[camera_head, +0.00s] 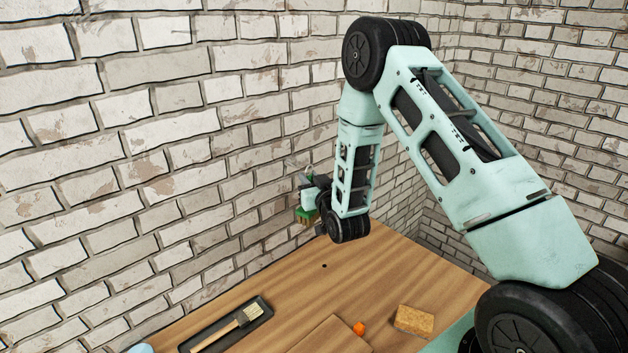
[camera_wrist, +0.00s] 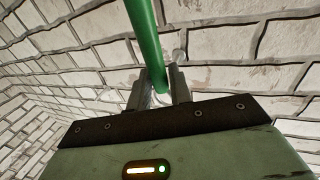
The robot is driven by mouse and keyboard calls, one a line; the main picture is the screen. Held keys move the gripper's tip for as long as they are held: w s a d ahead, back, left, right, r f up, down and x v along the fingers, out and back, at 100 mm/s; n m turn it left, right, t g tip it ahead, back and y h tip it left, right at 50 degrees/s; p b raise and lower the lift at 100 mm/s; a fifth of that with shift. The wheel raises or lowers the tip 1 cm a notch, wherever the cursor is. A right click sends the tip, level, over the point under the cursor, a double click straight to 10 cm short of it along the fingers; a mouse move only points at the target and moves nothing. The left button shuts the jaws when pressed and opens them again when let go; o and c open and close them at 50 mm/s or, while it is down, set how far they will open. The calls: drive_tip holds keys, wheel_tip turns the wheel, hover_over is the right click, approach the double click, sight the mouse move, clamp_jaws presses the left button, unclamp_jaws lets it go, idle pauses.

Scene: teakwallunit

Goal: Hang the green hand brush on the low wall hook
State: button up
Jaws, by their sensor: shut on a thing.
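The green hand brush (camera_head: 306,215) is in my gripper, close to the brick wall and above the back of the wooden table. Its green handle (camera_wrist: 145,38) runs up from between my fingers in the wrist view. My gripper (camera_wrist: 160,88) is shut on this handle; in the head view the gripper (camera_head: 306,192) is small and partly hidden by my wrist. A small pale knob, seemingly the wall hook (camera_wrist: 178,54), shows just right of the handle. A thin grey piece near the wall (camera_head: 291,162) may be the same hook. Whether brush and hook touch cannot be told.
The wooden table (camera_head: 270,305) lies below. On it are a dark tray (camera_head: 262,318) holding a wooden-handled paintbrush (camera_head: 235,325), a small orange object (camera_head: 359,328), a tan block (camera_head: 414,320) and a wooden board (camera_head: 330,338).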

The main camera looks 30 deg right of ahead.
drive_tip(key=shift+w+a+f+b, duration=0.2)
drive_tip(key=shift+w+f, duration=0.05)
drive_tip(key=shift+w, duration=0.7)
drive_tip(key=shift+w+a+f+b, duration=0.2)
drive_tip(key=shift+w+f+b, duration=0.05)
drive_tip(key=shift+w, duration=0.75)
drive_tip(key=shift+w+a+f+b, duration=0.2)
drive_tip(key=shift+w+f, duration=0.05)
drive_tip(key=shift+w, duration=0.7)
drive_tip(key=o, duration=1)
drive_tip(key=shift+f, duration=0.1)
